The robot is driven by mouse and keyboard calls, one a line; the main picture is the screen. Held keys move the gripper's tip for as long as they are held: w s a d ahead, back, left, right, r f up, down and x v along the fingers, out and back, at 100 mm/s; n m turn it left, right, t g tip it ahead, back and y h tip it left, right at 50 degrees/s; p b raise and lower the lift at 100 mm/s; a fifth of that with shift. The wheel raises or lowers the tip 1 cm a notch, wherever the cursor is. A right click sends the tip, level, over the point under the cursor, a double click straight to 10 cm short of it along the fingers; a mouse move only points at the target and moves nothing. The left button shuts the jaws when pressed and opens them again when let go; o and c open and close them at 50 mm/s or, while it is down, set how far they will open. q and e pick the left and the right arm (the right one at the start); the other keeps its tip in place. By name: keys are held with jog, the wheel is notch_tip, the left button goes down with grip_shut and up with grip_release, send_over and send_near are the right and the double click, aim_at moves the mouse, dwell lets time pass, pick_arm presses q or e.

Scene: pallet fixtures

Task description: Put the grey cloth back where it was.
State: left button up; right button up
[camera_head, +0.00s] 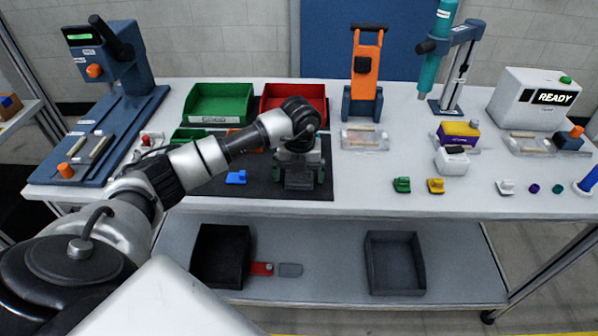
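A small flat grey piece (290,270), which may be the grey cloth, lies on the lower shelf beside a flat red piece (262,269). It is too small to tell whether it is fabric. My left gripper (299,182) points down over the dark mat (262,187) on the table top, well above and behind the grey piece. Dark parts with green spots show at its lower end. I cannot tell fingers from what may stand beneath them, nor whether anything is held. My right gripper is not in view.
A black bin (222,255) stands left of the red piece, and a dark grey tray (395,262) stands further right, with bare shelf between. Green (220,103) and red (285,98) bins stand behind my arm. Small coloured parts line the table's front right.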

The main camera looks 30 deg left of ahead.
pick_arm(q)
jog(key=shift+r, duration=0.3)
notch_tip(320, 180, up, 12)
jog(key=b, duration=0.2)
jog(key=shift+d+f, duration=0.15)
jog(key=shift+f, duration=0.05)
